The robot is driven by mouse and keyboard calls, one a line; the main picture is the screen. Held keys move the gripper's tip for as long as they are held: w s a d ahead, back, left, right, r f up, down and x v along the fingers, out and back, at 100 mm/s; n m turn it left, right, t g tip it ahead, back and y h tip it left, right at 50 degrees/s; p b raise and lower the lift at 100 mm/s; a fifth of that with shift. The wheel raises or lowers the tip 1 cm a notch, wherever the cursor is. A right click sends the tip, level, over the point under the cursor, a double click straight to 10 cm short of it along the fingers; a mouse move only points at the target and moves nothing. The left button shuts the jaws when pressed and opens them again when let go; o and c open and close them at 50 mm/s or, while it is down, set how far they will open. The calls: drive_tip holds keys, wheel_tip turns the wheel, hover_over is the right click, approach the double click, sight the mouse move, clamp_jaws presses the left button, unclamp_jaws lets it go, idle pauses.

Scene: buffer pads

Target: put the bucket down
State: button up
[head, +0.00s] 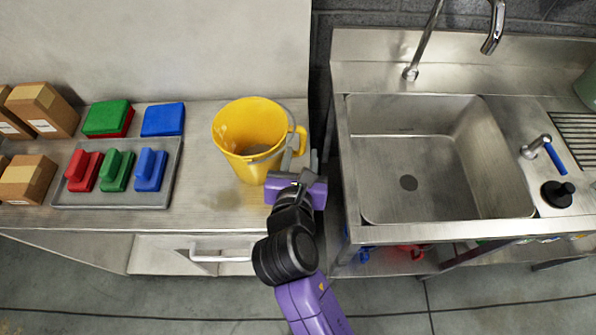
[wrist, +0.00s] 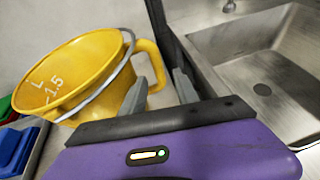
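The yellow bucket (head: 240,150) stands upright on the metal counter, left of the sink, as far as I can tell. Its handle (head: 300,137) points right, and a grey wire bail lies across its side. In the wrist view the bucket (wrist: 85,75) is at upper left, with volume marks inside. My gripper (head: 300,160) is just in front of the handle. Its two fingers are spread with a gap between them, and they also show in the wrist view (wrist: 162,88). The left finger overlaps the handle opening. No firm grip on the handle shows.
A grey tray (head: 115,200) with red, green and blue scrubbers lies to the left. Green and blue pads (head: 163,119) and cardboard boxes (head: 42,108) are behind and beside it. The sink (head: 440,160) is to the right, across a dark gap. Counter in front of the bucket is clear.

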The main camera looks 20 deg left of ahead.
drive_tip(key=v, duration=0.7)
drive_tip(key=s+d+f+m, duration=0.4)
drive_tip(key=s+d+m, duration=0.1)
drive_tip(key=d+m, duration=0.3)
drive_tip(key=s+d+f+m, duration=0.4)
drive_tip(key=s+d+m, duration=0.25)
drive_tip(key=d, duration=0.25)
drive_tip(key=s+d+r+m+h, duration=0.1)
drive_tip(key=s+d+r+m, duration=0.4)
drive_tip(key=m, duration=0.6)
drive_tip(key=s+d+r+m+t+h, duration=0.1)
drive_tip(key=s+d+r+m, duration=0.4)
drive_tip(key=m, duration=0.7)
drive_tip(key=s+d, duration=0.2)
drive_tip(key=s, duration=0.2)
drive_tip(key=shift+s+h, duration=0.15)
drive_tip(key=shift+h, duration=0.15)
drive_tip(key=shift+d, duration=0.1)
